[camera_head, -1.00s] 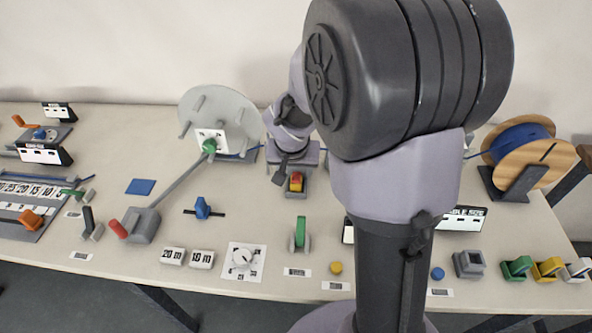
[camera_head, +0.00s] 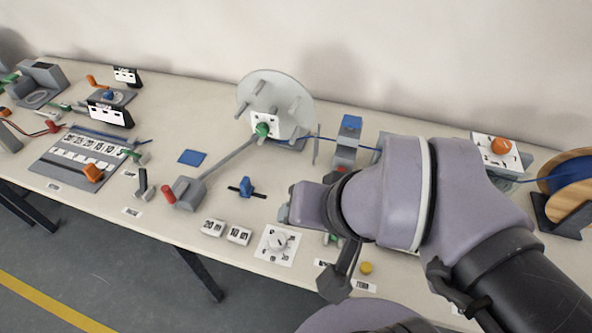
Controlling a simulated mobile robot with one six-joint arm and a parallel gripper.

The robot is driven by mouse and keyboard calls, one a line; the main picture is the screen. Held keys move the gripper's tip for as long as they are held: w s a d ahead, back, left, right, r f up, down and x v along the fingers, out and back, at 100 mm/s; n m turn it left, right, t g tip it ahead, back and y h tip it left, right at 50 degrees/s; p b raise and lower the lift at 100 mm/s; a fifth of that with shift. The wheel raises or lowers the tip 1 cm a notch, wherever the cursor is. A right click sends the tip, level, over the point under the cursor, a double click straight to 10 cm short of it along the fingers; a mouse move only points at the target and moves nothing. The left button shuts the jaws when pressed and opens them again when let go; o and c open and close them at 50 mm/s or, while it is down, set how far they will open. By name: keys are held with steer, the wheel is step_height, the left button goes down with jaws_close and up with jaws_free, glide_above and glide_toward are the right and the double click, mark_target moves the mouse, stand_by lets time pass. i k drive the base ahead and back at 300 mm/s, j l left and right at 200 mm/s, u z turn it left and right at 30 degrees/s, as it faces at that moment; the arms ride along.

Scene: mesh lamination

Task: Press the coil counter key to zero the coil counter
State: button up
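A small round yellow key (camera_head: 366,268) stands near the front edge of the table. The small white label (camera_head: 363,286) in front of it seems to read "ZERO". My gripper (camera_head: 335,287) points down just to the left of the yellow key, its dark tip lower in the picture. It looks apart from the key, but I cannot tell its height above the table. Its fingers overlap from this side, so I cannot tell whether it is open or shut. The counter's display is not plainly visible; my arm covers part of the table.
A grey disc with pegs (camera_head: 275,95) and a crank stands behind. A wooden spool (camera_head: 570,185) is at the right. Bare table lies around the blue square (camera_head: 192,157).

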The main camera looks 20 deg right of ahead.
mark_target(365, 268)
steer(key=k+j+u, duration=0.1)
steer(key=k, duration=0.3)
steer(key=k+j+u, duration=0.15)
steer(key=k, duration=0.25)
steer(key=k+j+u, duration=0.1)
steer(key=k, duration=0.3)
steer(key=z, duration=0.8)
